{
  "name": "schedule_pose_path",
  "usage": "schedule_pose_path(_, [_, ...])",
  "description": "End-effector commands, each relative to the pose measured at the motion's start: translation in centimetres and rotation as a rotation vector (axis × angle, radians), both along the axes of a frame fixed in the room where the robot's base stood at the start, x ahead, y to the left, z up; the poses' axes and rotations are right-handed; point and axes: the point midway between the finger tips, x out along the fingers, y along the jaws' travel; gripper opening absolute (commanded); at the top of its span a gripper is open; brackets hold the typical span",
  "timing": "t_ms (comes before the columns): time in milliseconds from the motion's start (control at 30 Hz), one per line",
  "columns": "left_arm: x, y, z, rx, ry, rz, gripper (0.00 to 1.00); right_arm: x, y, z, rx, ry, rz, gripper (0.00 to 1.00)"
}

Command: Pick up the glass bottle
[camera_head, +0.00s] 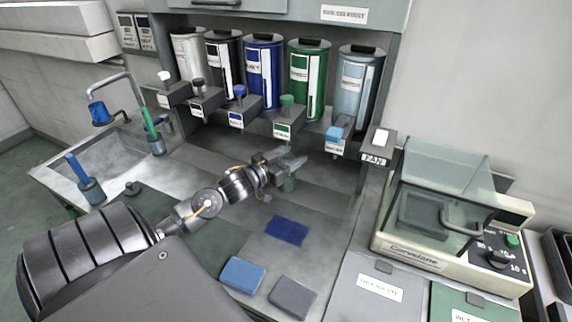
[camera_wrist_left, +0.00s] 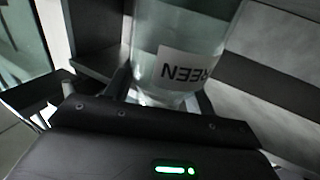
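The glass bottle is a clear, greenish vessel, seen at the fingers of my left gripper (camera_head: 283,164) in the head view. Part of it (camera_head: 289,184) shows just below the fingers, and the gripper hides much of the rest. In the left wrist view the bottle (camera_wrist_left: 185,35) fills the upper middle, with a white label reading GREEN upside down. The left gripper (camera_wrist_left: 163,95) has one finger at each side of the bottle's near end. I cannot tell whether the fingers press on the glass. My right gripper is not in view.
Several labelled canisters, including a green one (camera_head: 307,78), stand on the dispenser shelf behind the bottle. Blue (camera_head: 287,230) and grey (camera_head: 293,297) pads lie on the counter in front. A lidded machine (camera_head: 450,215) stands at the right, a sink (camera_head: 115,160) at the left.

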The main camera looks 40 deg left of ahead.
Motion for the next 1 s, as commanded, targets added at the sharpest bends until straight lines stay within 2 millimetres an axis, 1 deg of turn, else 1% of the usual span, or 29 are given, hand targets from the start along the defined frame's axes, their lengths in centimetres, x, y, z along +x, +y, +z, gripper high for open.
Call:
schedule_pose_path(33, [0.0, 0.0, 0.0, 0.0, 0.0, 0.0, 0.48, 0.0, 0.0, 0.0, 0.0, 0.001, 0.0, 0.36])
schedule_pose_path(67, [0.0, 0.0, 0.0, 0.0, 0.0, 0.0, 0.44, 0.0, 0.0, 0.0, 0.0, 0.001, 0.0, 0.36])
schedule_pose_path(400, [0.0, 0.0, 0.0, -0.001, 0.001, 0.0, 0.0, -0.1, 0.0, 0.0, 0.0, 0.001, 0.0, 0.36])
schedule_pose_path(767, [0.0, 0.0, 0.1, -0.001, 0.0, 0.0, 0.0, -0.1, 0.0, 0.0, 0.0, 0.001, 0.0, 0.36])
schedule_pose_path(867, [0.0, 0.0, 0.5, 0.0, -0.001, -0.001, 0.0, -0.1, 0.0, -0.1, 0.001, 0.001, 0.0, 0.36])
schedule_pose_path(1000, [0.0, 0.0, 1.9, 0.002, -0.004, -0.001, 0.0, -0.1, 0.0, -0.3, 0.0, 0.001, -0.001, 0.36])
